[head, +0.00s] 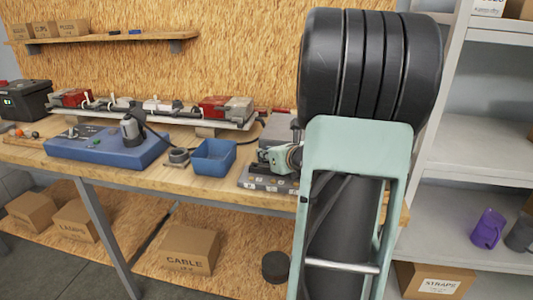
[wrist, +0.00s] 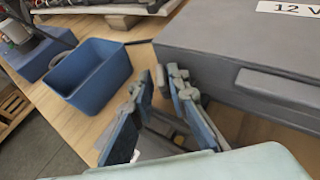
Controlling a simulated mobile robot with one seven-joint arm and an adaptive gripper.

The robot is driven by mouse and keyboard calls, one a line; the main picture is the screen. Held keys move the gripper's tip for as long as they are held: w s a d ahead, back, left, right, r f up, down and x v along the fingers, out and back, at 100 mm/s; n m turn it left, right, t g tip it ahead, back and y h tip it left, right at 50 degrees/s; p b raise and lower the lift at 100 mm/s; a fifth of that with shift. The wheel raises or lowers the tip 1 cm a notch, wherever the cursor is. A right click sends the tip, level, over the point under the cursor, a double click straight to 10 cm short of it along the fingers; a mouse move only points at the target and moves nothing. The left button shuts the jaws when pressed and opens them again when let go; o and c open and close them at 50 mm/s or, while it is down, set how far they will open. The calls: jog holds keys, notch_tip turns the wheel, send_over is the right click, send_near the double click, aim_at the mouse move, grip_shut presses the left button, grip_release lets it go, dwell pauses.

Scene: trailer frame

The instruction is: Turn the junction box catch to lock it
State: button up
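The junction box (wrist: 225,50) is a grey box with a flat lid marked "12 V" at the upper right of the wrist view. A long grey raised bar (wrist: 295,92) lies along its near side; I cannot tell whether this is the catch. In the head view the grey box (head: 275,156) is partly hidden behind my gripper (head: 284,157). A dark low object with a yellow spot shows behind the fingers, partly hidden.
A blue open bin (head: 213,157) stands left of my gripper, and a blue board (head: 108,147) lies farther left. A rail with red and grey parts (head: 160,108) runs along the back of the wooden bench (head: 190,182). Shelves (head: 475,150) stand at the right.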

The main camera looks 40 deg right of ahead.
grip_shut()
jog(key=shift+d+r+n+y+p, duration=0.3)
jog(key=shift+n+y+p, duration=0.25)
jog(key=shift+p, duration=0.55)
jog(key=shift+d+f+n+y+p, duration=0.15)
jog(key=shift+n+y+p, duration=0.3)
jog(key=shift+y, duration=0.15)
jog(key=shift+d+f+n+y+p, duration=0.1)
jog(key=shift+n+y+p, duration=0.3)
jog(key=shift+y, duration=0.15)
jog(key=shift+o, duration=0.3)
grip_release()
jog(key=v, duration=1.2)
jog(key=shift+s, duration=0.1)
jog(key=shift+f, duration=0.1)
